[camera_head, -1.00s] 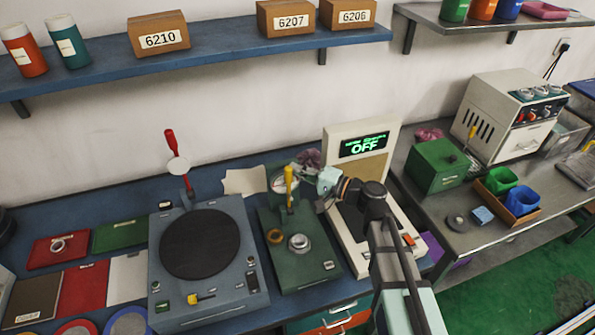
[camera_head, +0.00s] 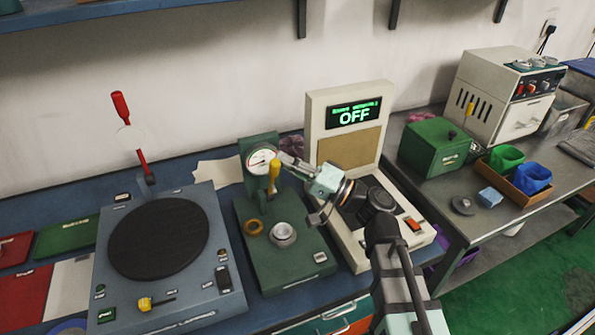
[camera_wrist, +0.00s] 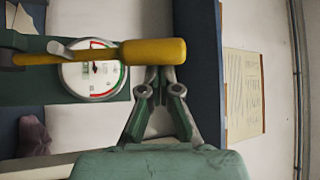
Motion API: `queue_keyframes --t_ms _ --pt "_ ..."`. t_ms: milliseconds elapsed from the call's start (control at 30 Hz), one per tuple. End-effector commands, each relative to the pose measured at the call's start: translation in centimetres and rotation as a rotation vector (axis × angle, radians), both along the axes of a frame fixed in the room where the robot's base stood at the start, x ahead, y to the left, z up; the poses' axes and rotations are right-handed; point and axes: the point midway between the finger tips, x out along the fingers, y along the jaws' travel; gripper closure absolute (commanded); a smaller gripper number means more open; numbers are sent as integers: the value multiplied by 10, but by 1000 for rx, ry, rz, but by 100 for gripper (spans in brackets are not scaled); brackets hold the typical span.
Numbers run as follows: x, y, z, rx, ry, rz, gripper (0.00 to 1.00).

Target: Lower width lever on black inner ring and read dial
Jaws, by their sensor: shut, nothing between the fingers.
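A green gauge stand (camera_head: 290,268) sits on the blue bench with a round white dial (camera_head: 262,160) at its top. The dial also shows in the wrist view (camera_wrist: 92,75), but its numbers are too small to read. A lever with a yellow handle (camera_head: 274,178) stands in front of the dial; its handle (camera_wrist: 152,52) crosses the wrist view. Contact is unclear.
A grey-blue turntable unit (camera_head: 229,289) stands left of the stand. A cream device (camera_head: 315,120) with a display reading OFF stands close on the right, under my arm. A metal side table (camera_head: 440,194) further right holds a green box (camera_head: 430,150) and bins.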

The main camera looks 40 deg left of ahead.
Motion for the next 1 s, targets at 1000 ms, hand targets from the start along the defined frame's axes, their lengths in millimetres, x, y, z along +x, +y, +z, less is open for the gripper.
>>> queue_keyframes --t_ms 1000 --pt "-34 -36 -33 318 -182 18 100"
